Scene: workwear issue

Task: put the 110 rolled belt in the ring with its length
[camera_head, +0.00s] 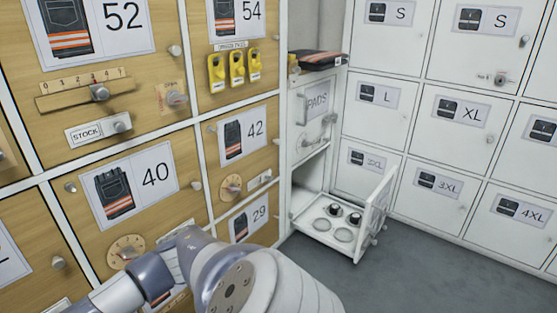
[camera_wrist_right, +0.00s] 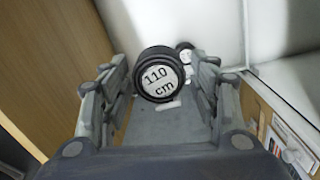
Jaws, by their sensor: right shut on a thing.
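The rolled belt marked 110 cm (camera_wrist_right: 161,77) is a black roll with a pale round label, in the right wrist view. My right gripper (camera_wrist_right: 158,85) is shut on it, with a finger at each side. In the head view, a low white pull-out tray (camera_head: 312,225) has several round rings. Two dark rolls (camera_head: 335,210) (camera_head: 356,218) sit in the far rings. Two nearer rings (camera_head: 320,225) (camera_head: 343,235) look empty. Ring labels are too small to read. My right gripper is hidden in the head view; my left gripper is not in view.
Wooden lockers line the left, white lockers the right. Grey floor (camera_head: 420,265) is free.

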